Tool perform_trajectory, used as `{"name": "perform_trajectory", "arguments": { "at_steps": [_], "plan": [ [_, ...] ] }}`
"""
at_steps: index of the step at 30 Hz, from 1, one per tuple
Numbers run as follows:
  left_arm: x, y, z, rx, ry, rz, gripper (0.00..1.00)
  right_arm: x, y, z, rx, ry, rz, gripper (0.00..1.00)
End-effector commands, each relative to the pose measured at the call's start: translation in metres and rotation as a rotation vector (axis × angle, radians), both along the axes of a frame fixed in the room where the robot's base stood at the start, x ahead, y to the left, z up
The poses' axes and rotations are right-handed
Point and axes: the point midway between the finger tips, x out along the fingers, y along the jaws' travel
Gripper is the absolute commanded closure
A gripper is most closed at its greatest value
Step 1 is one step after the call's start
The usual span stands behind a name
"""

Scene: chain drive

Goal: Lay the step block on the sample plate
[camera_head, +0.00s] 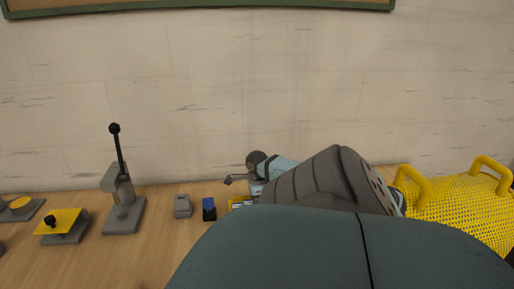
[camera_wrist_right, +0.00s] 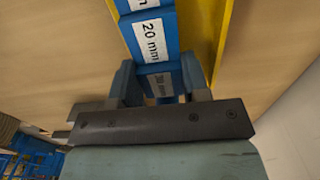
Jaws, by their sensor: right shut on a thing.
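The step block (camera_wrist_right: 146,37) is blue with white millimetre labels, one reading "20 mm", and runs up out of the top of the right wrist view. My right gripper (camera_wrist_right: 158,84) is shut on its near part, with one finger on each side of a shaded label. Whether the block touches what is below it, I cannot tell. In the head view my right arm hides the gripper and most of the block. A yellow plate (camera_head: 58,221) with a black knob sits on a grey base at the left; I cannot tell if it is the sample plate. My left gripper is not in view.
A yellow strip or wall (camera_wrist_right: 212,32) runs beside the block. A grey lever press (camera_head: 123,207), a grey block (camera_head: 182,207) and a small blue-black object (camera_head: 209,209) stand on the wooden table (camera_head: 160,240). A yellow mesh basket (camera_head: 462,208) is at the right.

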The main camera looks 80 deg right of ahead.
Motion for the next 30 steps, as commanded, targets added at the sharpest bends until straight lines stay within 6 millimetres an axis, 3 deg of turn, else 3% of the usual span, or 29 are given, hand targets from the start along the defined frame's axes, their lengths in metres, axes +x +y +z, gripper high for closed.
{"name": "perform_trajectory", "arguments": {
  "at_steps": [3,12,13,16,25,30],
  "plan": [
    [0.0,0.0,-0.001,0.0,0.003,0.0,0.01,0.0,0.0,-0.01,-0.001,0.0,0.0,0.91],
    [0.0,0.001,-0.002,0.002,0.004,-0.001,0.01,0.0,0.0,-0.012,-0.001,0.001,0.001,0.91],
    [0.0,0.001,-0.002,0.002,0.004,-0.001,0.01,0.0,0.0,-0.012,0.0,0.001,0.0,0.53],
    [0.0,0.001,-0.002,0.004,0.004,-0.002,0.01,0.0,0.0,-0.012,0.0,0.001,0.0,0.32],
    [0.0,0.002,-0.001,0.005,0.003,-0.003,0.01,0.0,0.0,-0.009,-0.001,0.0,0.0,0.32],
    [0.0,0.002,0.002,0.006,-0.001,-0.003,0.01,0.0,0.0,0.011,-0.002,0.0,0.002,0.32]
  ]
}}
